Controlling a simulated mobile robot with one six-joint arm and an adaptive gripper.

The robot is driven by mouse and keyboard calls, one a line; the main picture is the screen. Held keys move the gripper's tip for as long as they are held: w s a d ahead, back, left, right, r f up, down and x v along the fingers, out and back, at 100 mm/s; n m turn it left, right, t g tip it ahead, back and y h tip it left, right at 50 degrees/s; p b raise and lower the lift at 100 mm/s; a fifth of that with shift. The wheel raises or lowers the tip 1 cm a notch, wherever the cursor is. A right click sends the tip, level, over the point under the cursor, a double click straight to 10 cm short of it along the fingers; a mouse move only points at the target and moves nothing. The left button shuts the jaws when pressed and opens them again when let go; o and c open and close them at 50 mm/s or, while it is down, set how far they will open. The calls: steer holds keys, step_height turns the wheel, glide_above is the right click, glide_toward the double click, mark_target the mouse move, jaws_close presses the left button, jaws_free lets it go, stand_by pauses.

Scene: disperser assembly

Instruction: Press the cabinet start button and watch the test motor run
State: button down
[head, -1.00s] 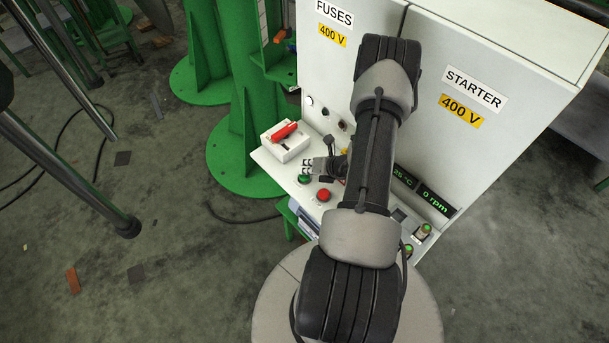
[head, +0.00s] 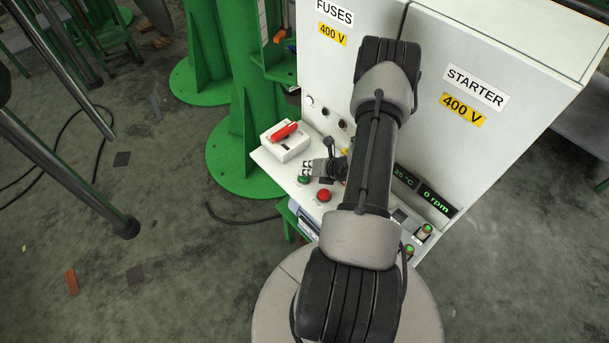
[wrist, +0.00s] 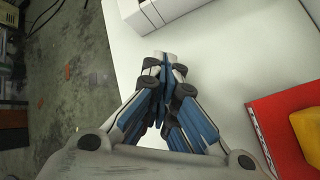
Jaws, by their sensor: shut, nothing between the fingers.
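The grey cabinet (head: 475,140) has a white shelf (head: 270,163) with a green button (head: 303,180) and a red button (head: 323,195). My gripper (head: 308,169) is shut and empty, its fingertips just by and above the green button in the head view. I cannot tell whether they touch it. In the wrist view my closed fingers (wrist: 163,62) are over the white surface and hide what is under them. The cabinet display (head: 437,199) reads 0 rpm, and the one beside it (head: 405,175) reads 25 °C. I cannot identify the test motor.
A white switch box (head: 287,147) with a red handle (head: 284,131) stands on the shelf left of my gripper. A red item with a yellow part (wrist: 308,135) lies at the right in the wrist view. Green columns (head: 258,120) stand behind. My arm hides part of the cabinet front.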

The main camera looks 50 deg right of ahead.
steer(key=shift+f+b, duration=0.35)
steer(key=shift+f, duration=0.1)
steer(key=shift+r, duration=0.1)
stand_by(0.5)
steer(key=shift+r+p, duration=0.9)
steer(key=shift+r, duration=0.35)
steer(key=shift+r+p, duration=1.65)
steer(key=shift+r, duration=0.85)
